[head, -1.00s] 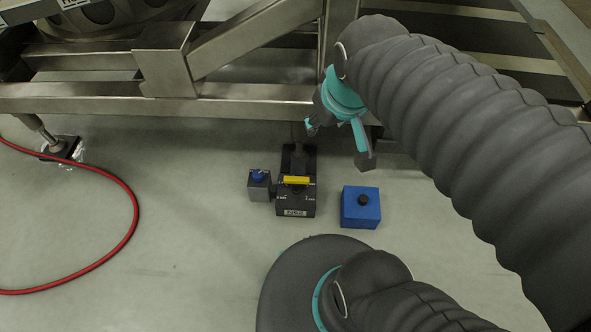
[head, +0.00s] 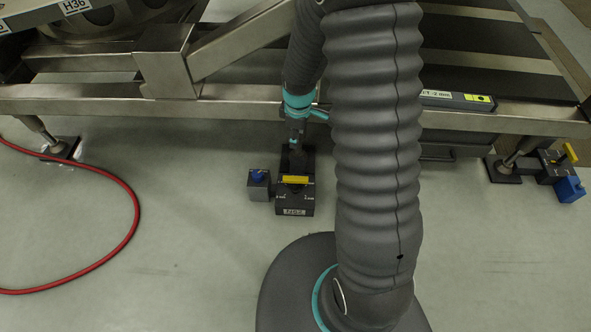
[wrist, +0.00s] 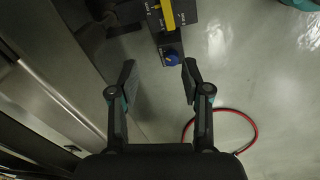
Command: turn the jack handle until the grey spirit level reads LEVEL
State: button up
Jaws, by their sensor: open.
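A dark jack (head: 295,207) stands on the floor below the metal frame, with a yellow handle (head: 295,180) across its top. The yellow handle also shows at the top edge of the wrist view (wrist: 168,16). A dark grey bar (head: 455,99), apparently the spirit level, lies on the frame's beam at right, with a yellow-green window; its reading is too small to tell. My gripper (head: 297,143) hangs just behind the yellow handle in the head view. In the wrist view my gripper (wrist: 159,83) is open and empty, its fingers apart from the handle.
A small grey box with a blue knob (head: 258,178) stands left of the jack. A second jack with a yellow handle (head: 569,152) and a blue box (head: 570,189) are at far right. A red hose (head: 130,220) curves over the floor at left. The metal beam (head: 90,98) runs behind.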

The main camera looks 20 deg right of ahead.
aim_at(297, 179)
notch_tip(297, 179, down, 24)
jog(key=n+g, duration=0.1)
jog(key=n, duration=0.1)
jog(key=shift+w+n, duration=0.1)
jog(key=shift+n, duration=0.2)
grip_shut()
